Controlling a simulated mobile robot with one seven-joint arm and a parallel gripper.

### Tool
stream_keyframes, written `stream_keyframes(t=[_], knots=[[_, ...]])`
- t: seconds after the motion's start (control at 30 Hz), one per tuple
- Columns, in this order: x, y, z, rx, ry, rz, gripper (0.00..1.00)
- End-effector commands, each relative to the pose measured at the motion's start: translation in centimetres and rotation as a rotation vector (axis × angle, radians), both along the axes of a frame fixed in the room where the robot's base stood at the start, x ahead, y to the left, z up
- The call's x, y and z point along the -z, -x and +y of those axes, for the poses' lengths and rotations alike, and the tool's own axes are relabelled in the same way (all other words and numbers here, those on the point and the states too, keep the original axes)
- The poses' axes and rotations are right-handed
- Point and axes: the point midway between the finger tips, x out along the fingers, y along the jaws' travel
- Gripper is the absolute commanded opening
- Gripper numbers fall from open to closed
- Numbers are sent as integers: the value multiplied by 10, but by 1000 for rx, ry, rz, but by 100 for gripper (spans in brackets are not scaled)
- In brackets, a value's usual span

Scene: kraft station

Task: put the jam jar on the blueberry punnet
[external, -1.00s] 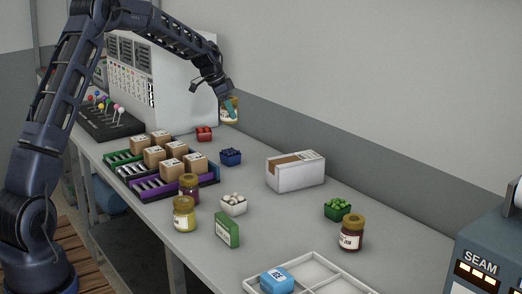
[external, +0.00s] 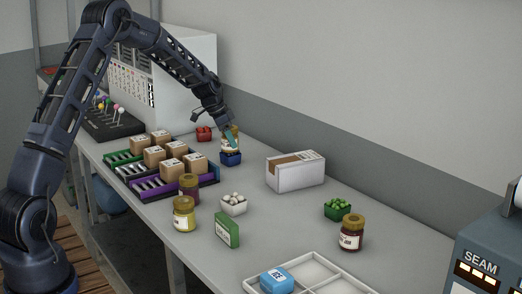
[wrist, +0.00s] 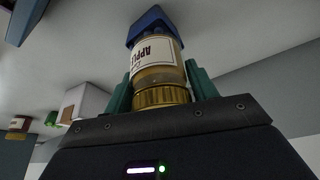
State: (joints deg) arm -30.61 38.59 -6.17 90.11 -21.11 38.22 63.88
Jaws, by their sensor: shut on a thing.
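My gripper (external: 230,137) is shut on a pale jar (external: 235,146) with a gold lid and a label beginning "APPL" in the wrist view (wrist: 155,58). The teal fingers clasp it from both sides near the lid. The blue blueberry punnet (external: 231,159) is directly below the jar, and its blue side also shows at the jar's base in the wrist view (wrist: 150,22). The jar looks upright on or just above the punnet; I cannot tell if they touch. The punnet's contents are hidden.
A red punnet (external: 204,133) stands behind; a white box (external: 296,172) is to the right. Racks with cartons (external: 173,169) lie left. Other jars (external: 184,214), a dark jar labelled JAM (external: 350,233), white (external: 233,205) and green (external: 338,209) punnets stand nearer.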

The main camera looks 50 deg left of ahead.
Motion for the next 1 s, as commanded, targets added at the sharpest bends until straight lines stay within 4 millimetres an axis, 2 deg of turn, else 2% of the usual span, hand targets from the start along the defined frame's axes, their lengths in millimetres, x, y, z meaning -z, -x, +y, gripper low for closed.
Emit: stream_keyframes(t=[0.23,0.27,0.37,0.77,0.87,1.0], knots=[[2,0,0,0,0,0,23],[3,0,0,0,0,0,59],[3,0,0,0,0,0,79],[-4,1,1,0,0,0,79],[-14,5,3,-1,-1,-2,79],[-38,14,6,-1,-1,-2,79]])
